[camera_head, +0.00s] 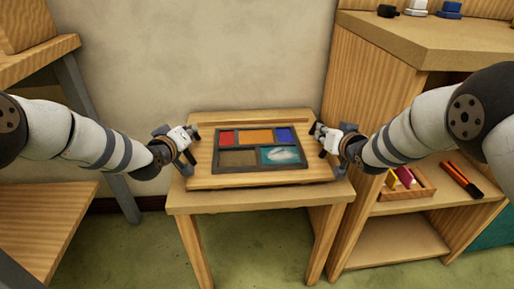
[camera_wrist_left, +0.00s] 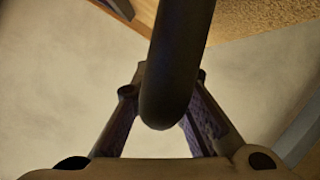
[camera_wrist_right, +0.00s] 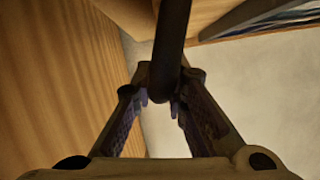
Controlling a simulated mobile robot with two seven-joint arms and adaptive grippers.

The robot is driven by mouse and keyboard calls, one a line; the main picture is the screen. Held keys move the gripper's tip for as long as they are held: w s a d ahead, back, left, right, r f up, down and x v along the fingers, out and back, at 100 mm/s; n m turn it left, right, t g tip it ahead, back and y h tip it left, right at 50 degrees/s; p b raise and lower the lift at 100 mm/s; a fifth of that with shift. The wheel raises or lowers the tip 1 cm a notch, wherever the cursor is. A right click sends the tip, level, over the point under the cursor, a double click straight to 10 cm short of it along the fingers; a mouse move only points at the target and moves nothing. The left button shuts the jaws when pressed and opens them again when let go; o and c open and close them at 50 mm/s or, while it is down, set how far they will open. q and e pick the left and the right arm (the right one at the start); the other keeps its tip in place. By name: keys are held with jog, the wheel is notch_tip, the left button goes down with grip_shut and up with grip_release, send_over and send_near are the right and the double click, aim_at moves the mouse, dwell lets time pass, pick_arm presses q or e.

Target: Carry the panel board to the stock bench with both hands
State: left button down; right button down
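The wooden panel board (camera_head: 207,182) lies on a small wooden table (camera_head: 265,199). On it is the leaded panel (camera_head: 262,168), dark-framed with red, orange, blue, brown and teal panes. My left gripper (camera_head: 186,157) is at the board's left side. In the left wrist view a dark rounded bar (camera_wrist_left: 175,70) runs between its fingers and hides the tips. My right gripper (camera_head: 325,140) is at the board's right side. In the right wrist view its fingertips close in on a similar dark bar (camera_wrist_right: 170,50). Both grippers look shut on these bars, which seem to be the board's handles.
A tall wooden bench (camera_head: 410,42) with shelves stands close on the right. Its shelf holds a small tray (camera_head: 408,190) of coloured pieces and dark orange-tipped sticks (camera_head: 462,180). Wooden shelving (camera_head: 40,62) stands at the left. A plain wall (camera_head: 200,55) is behind; green floor (camera_head: 130,250) is clear in front.

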dwell(0.3)
